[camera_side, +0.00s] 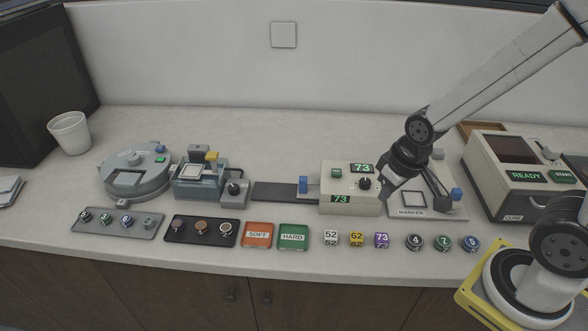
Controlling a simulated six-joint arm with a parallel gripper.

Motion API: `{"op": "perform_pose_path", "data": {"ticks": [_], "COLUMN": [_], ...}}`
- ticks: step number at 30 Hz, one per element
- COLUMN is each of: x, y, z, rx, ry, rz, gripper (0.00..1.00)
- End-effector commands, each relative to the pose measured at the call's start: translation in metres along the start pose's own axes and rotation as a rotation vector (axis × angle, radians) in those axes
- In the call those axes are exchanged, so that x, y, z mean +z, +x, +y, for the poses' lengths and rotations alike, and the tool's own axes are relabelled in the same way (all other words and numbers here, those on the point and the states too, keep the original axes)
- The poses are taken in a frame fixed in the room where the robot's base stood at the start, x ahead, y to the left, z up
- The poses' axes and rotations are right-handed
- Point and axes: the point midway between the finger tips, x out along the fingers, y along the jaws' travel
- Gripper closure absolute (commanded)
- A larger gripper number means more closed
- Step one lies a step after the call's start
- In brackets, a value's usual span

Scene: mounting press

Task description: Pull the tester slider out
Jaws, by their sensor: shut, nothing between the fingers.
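The tester appears to be the cream box (339,202) right of centre, with green displays reading 73, a green button (336,173) and a black knob (365,184). My gripper (382,193) is shut and empty. It points down by the box's right end, close to the knob and apart from the blue handle. Whether it touches the box is unclear.
The marker plate (411,212) lies right of my gripper. Soft and hard cards (257,236), number tiles (357,239) and round pucks (443,242) line the front. The counter behind the rail is clear.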

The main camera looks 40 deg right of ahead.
Motion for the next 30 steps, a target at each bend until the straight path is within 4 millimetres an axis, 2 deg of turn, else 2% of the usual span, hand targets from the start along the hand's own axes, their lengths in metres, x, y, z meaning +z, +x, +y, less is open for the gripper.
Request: {"op": "perform_pose_path", "data": {"ticks": [1,6,7,8,14,20,30], "x": [0.0,-0.003,-0.005,-0.007,-0.034,-0.079,-0.152], "y": [0.0,0.0,0.001,0.001,0.006,0.019,0.051], "z": [0.0,0.0,0.0,0.0,-0.001,-0.002,-0.004], "rx": [0.0,0.0,0.0,0.0,-0.002,-0.009,-0.035], "ry": [0.0,-0.008,-0.012,-0.018,-0.094,-0.227,-0.477], "rz": [0.0,-0.002,-0.003,-0.005,-0.027,-0.068,-0.14], "gripper": [1.0,0.46,0.36,0.32,0.32,0.32,0.32]}}
